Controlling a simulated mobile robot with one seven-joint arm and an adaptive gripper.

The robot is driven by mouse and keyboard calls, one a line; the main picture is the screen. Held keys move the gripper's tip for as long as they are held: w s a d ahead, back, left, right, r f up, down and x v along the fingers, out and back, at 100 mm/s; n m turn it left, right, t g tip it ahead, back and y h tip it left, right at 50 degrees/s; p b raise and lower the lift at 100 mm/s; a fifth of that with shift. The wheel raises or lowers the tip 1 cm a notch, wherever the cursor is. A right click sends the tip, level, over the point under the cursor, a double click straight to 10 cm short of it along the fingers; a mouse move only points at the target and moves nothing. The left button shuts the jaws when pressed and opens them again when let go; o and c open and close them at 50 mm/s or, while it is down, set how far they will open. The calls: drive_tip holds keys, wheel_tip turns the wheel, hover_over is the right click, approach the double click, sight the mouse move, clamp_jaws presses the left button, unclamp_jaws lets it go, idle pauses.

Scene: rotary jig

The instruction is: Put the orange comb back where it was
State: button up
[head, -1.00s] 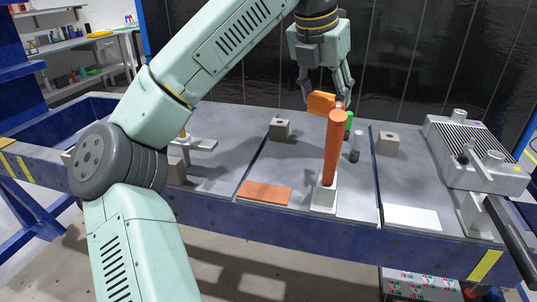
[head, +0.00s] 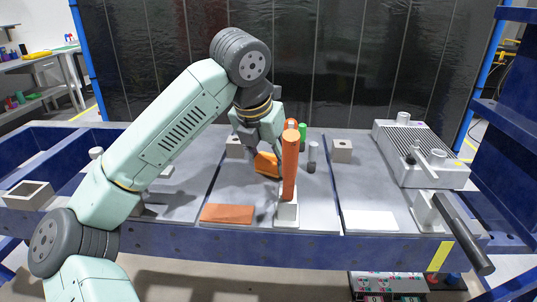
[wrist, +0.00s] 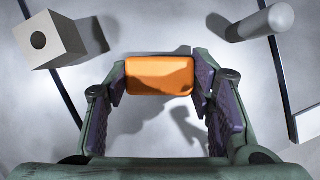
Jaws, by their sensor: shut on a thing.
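The orange comb (head: 265,164) shows as a blunt orange block; no teeth can be made out. My gripper (wrist: 160,80) is shut on it, with one finger at each end in the wrist view (wrist: 160,70). In the head view, my gripper (head: 262,152) is over the middle panel of the table, left of and behind the upright orange handle (head: 290,165). The comb appears held above the grey surface, and its exact height is hard to tell. A flat orange plate (head: 228,214) lies at the front of the middle panel.
The orange handle rises from a white base (head: 287,213). A grey cylinder (head: 312,157) and a green one (head: 303,132) stand behind it. Holed blocks (head: 342,150) (wrist: 50,40) stand either side. A ribbed grey machine (head: 420,150) is at right, a white plate (head: 370,221) in front.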

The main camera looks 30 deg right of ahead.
drive_tip(key=shift+f, duration=0.1)
drive_tip(key=o, duration=1.2)
drive_tip(key=shift+r, duration=0.3)
drive_tip(key=b+v, duration=0.1)
drive_tip(key=v, duration=0.6)
drive_tip(key=shift+b, duration=0.3)
drive_tip(key=shift+r, duration=0.1)
